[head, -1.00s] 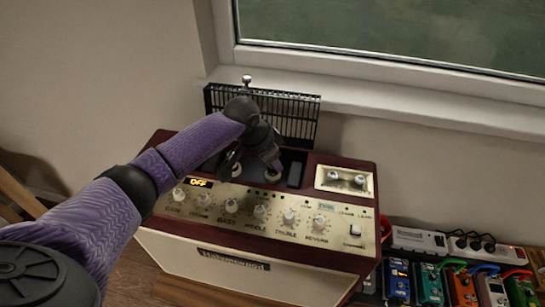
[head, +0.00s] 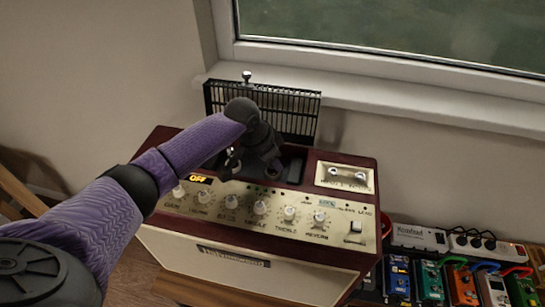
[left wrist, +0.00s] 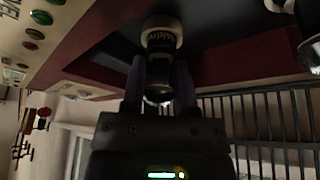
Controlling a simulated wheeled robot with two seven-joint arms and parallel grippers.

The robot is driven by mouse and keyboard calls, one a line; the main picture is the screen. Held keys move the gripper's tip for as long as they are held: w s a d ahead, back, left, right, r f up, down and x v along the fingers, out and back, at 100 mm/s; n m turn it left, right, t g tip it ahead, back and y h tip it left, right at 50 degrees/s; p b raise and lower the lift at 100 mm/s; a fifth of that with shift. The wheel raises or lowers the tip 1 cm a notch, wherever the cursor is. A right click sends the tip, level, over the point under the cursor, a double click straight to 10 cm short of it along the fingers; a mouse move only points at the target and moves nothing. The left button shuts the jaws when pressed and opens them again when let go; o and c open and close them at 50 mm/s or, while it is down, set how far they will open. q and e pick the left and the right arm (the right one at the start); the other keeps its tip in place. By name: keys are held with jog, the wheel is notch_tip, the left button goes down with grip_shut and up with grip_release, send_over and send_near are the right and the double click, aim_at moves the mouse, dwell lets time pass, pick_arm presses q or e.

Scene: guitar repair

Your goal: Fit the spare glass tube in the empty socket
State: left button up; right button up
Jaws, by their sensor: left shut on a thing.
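My left gripper (head: 252,165) reaches down over the dark recess in the top of the amplifier (head: 160,143). In the left wrist view its two fingers (left wrist: 160,85) are shut on a dark glass tube (left wrist: 160,68) with light lettering. The tube's far end meets a pale, round socket-like ring (left wrist: 161,35); I cannot tell whether it is seated. The arm and gripper hide most of the recess in the head view. My right gripper is not in view.
A black slotted grille (head: 285,108) stands upright behind the amplifier, below the window sill. The amplifier's front panel carries several knobs (head: 260,208). A cream plate (head: 345,178) with two round fittings lies right of the recess. Pedals (head: 430,282) and a power strip (head: 418,238) stand at right.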

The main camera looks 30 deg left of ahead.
pick_arm(q)
jog(key=shift+f, duration=0.25)
jog(key=o, duration=1.3)
notch_tip(320, 180, up, 6)
jog(key=p, duration=0.6)
notch_tip(320, 180, up, 2)
jog(key=p, duration=0.2)
jog(key=shift+r+p, duration=0.2)
jog(key=shift+p, duration=0.1)
jog(key=shift+f, duration=0.15)
